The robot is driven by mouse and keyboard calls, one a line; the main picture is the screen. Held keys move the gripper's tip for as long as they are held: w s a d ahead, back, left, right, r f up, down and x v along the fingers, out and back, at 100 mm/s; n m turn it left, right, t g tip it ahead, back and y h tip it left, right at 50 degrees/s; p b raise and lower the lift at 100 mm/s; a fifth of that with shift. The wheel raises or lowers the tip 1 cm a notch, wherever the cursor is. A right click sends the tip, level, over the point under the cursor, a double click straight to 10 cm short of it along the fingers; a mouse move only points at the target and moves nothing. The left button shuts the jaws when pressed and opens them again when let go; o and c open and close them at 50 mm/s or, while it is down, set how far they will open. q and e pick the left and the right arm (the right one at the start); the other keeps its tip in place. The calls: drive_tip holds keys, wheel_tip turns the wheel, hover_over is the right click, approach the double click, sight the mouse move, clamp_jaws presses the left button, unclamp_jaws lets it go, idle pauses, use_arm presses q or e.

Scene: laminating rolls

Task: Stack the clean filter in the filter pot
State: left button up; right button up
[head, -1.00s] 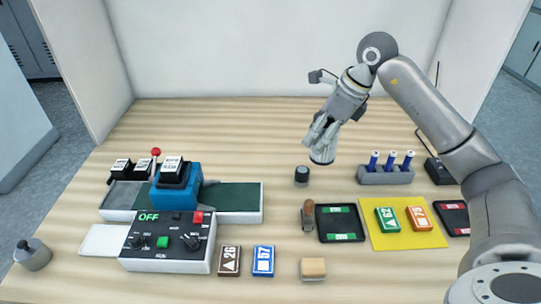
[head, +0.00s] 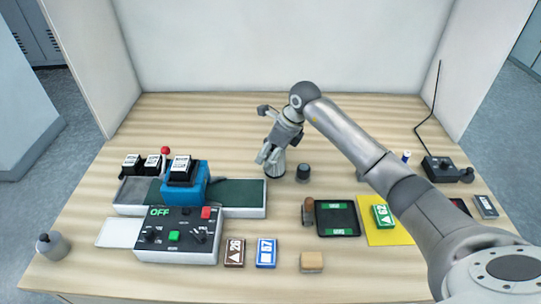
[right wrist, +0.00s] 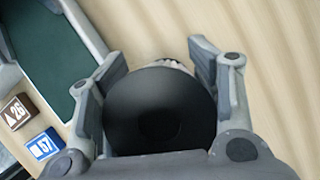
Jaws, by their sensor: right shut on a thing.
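My right gripper (head: 272,158) is shut on a round thing (head: 274,173), grey with a dark lower edge, low over the back middle of the table. In the right wrist view its broad black face (right wrist: 160,110) fills the space between the fingers, with a pale ribbed edge beyond. I cannot tell whether it is the filter or the pot, or whether it touches the table. A small dark cylinder (head: 303,172) with a blue-grey top stands just right of it, apart. My left gripper is not in view.
The blue laminator (head: 198,185) and its control box (head: 176,240) are at the left. A black tray (head: 338,218), yellow mat (head: 386,236) and numbered blocks (head: 266,252) lie at the front. A grey knobbed object (head: 50,246) stands far left. The table's back middle is mostly clear.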

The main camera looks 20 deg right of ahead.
drive_tip(key=shift+d+f+p, duration=0.1)
drive_tip(key=shift+f+p, duration=0.2)
drive_tip(key=shift+f, duration=0.8)
drive_tip(key=o, duration=1.1)
